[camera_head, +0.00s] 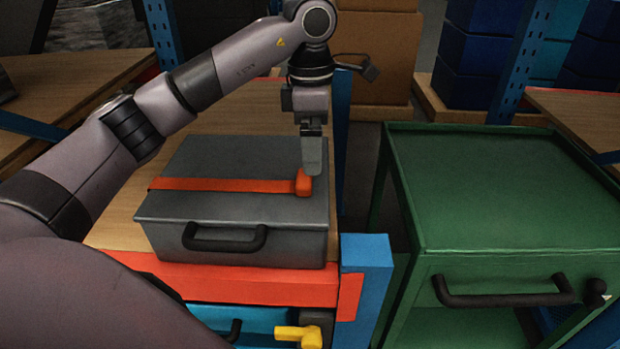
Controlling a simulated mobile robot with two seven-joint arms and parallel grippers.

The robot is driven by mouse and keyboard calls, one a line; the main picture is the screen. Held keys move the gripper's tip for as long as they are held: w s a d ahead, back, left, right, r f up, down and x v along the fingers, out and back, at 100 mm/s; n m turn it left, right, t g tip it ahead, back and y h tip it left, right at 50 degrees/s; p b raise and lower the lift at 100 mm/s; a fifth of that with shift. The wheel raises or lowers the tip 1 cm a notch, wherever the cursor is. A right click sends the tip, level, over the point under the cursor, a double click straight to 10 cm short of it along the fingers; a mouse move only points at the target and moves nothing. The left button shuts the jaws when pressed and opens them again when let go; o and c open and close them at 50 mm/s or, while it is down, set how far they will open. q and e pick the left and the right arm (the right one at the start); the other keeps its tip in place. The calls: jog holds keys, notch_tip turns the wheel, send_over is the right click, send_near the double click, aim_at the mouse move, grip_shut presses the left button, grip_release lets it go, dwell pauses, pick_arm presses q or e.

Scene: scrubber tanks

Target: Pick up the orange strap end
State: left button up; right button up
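An orange strap (225,185) lies across the lid of a grey case (240,225) with a dark front handle. The strap's thick orange end (303,183) sits at the right edge of the lid. My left gripper (312,172) points down right at this strap end, and its fingers overlap the end in the picture. I cannot tell whether the fingers are closed on it or only beside or behind it. My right gripper is not in view.
The case rests on a wooden shelf with an orange beam (240,286) and a blue post (367,265). A yellow handle (299,335) shows below. A green cabinet (500,190) stands right, its top clear. Cardboard boxes (378,50) and blue bins (470,68) stand behind.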

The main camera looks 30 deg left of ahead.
aim_at(304, 177)
pick_arm(q)
jog(key=shift+w+a+r+y, duration=0.1)
jog(key=shift+a+r+y, duration=0.2)
jog(key=shift+a, duration=0.25)
jog(key=shift+a+f, duration=0.1)
jog(key=shift+f, duration=0.2)
jog(key=f, duration=0.2)
jog(key=s+f, duration=0.1)
jog(key=f, duration=0.2)
jog(key=shift+a+f, duration=0.15)
jog(key=shift+f, duration=0.55)
jog(key=shift+w, duration=0.1)
jog(key=c, duration=1)
